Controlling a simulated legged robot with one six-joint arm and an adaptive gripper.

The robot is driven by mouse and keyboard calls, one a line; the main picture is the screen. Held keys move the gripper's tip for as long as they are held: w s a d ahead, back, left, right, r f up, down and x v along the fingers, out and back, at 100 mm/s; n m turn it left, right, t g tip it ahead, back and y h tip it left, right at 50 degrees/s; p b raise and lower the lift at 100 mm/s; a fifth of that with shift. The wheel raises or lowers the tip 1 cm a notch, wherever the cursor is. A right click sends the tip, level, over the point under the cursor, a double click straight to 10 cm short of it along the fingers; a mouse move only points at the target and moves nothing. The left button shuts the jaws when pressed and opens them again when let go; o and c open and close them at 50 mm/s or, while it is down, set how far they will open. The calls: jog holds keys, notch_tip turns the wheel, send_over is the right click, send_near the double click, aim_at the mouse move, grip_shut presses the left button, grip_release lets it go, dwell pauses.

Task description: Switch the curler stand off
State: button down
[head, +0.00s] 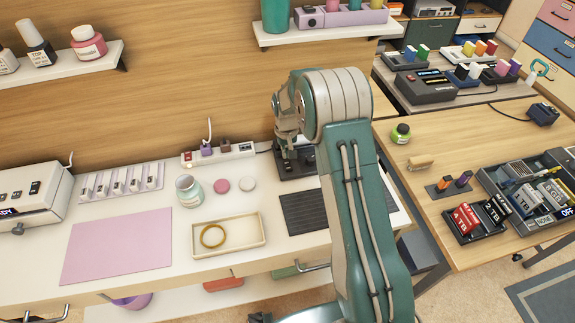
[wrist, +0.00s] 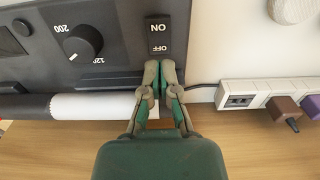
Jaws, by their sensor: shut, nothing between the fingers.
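The curler stand (wrist: 110,45) is a dark grey unit with a dial (wrist: 82,42) and a black rocker switch (wrist: 158,37) marked ON and OFF. The lettering is upside down in the wrist view, with OFF nearest my fingers. My gripper (wrist: 160,68) is shut and empty, its fingertips just below the OFF end. I cannot tell whether they touch the switch. A white and dark rod (wrist: 90,106) lies along the stand's edge. In the head view the stand (head: 296,170) sits at the back of the white desk, partly hidden by my gripper (head: 287,155).
A power strip (wrist: 250,97) with plugs is beside the stand, and a dark cable runs between them. In the head view a dark ribbed mat (head: 305,212), a tray (head: 250,240) with a ring and a glass jar (head: 188,190) are nearby. The wooden wall is close behind.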

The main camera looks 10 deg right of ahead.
jog(key=shift+r, duration=2.1)
jog(key=shift+r, duration=0.1)
notch_tip(320, 180, up, 12)
jog(key=t, duration=0.1)
send_over(287, 163)
jog(key=s, duration=0.5)
jog(key=s+r+t, duration=0.2)
jog(key=s+r, duration=0.6)
jog(key=s+r+t, duration=0.1)
jog(key=s+r, duration=0.1)
jog(key=s, duration=0.9)
jog(key=s+r+t, duration=0.1)
jog(key=s+r, duration=0.1)
jog(key=s, duration=0.9)
jog(key=shift+r+t, duration=0.2)
jog(key=shift+t, duration=0.1)
